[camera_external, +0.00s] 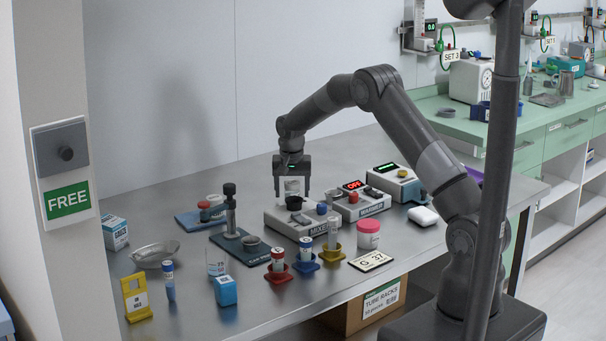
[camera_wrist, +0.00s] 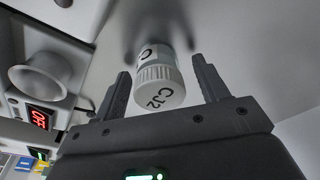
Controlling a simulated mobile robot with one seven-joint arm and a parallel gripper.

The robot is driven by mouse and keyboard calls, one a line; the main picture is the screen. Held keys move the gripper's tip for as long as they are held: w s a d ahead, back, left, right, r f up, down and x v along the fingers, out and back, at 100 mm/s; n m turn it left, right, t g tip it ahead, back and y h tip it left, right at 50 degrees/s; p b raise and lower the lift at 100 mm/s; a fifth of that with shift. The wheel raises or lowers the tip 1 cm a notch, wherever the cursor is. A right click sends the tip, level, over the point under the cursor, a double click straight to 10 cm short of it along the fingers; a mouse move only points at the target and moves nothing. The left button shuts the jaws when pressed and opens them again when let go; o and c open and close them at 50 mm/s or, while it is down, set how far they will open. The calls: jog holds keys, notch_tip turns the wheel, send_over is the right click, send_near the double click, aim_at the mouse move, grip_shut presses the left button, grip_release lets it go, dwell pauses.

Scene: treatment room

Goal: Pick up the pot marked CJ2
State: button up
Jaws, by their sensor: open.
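The white pot marked CJ2 (camera_wrist: 160,88) shows in the wrist view with its ribbed lid toward the camera and dark lettering on lid and side. My gripper (camera_wrist: 160,72) is open, with one finger on each side of the pot and a visible gap on both sides. In the external view my gripper (camera_external: 291,192) points down behind the mixer, and the pale pot (camera_external: 292,186) shows between its fingers. The pot's base is hidden in the external view.
The mixer (camera_external: 287,225) and the warmer with a red display (camera_external: 362,207) stand close in front of my gripper. A pink pot (camera_external: 368,234), tubes in coloured holders and a metal dish (camera_external: 155,252) stand farther forward. The table behind is mostly clear.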

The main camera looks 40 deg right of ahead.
jog(key=c, duration=1.1)
jog(key=shift+o, duration=0.2)
jog(key=shift+r, duration=0.1)
